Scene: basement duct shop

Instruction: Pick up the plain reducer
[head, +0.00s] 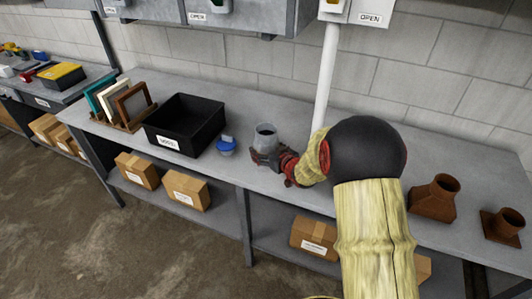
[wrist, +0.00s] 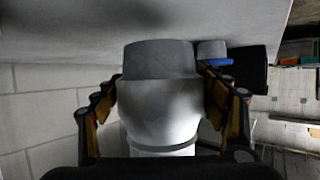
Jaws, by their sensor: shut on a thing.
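A plain grey reducer (head: 265,138) is upright at the middle of the workbench, its round open neck facing up. My gripper (head: 270,157) is shut around its lower body, reaching in from the right. In the wrist view the pale grey reducer (wrist: 160,105) fills the space between the two fingers of my gripper (wrist: 163,95), one finger against each side. Its lower part is partly hidden by the fingers in the head view. I cannot tell whether its base is touching the bench.
A blue-topped item (head: 226,146) stands close left of the reducer, beside a black bin (head: 186,122). A rack of panels (head: 121,104) is farther left. Two rust-brown fittings (head: 433,198) (head: 503,225) stand at the right. A white vertical pipe (head: 326,75) rises behind my arm.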

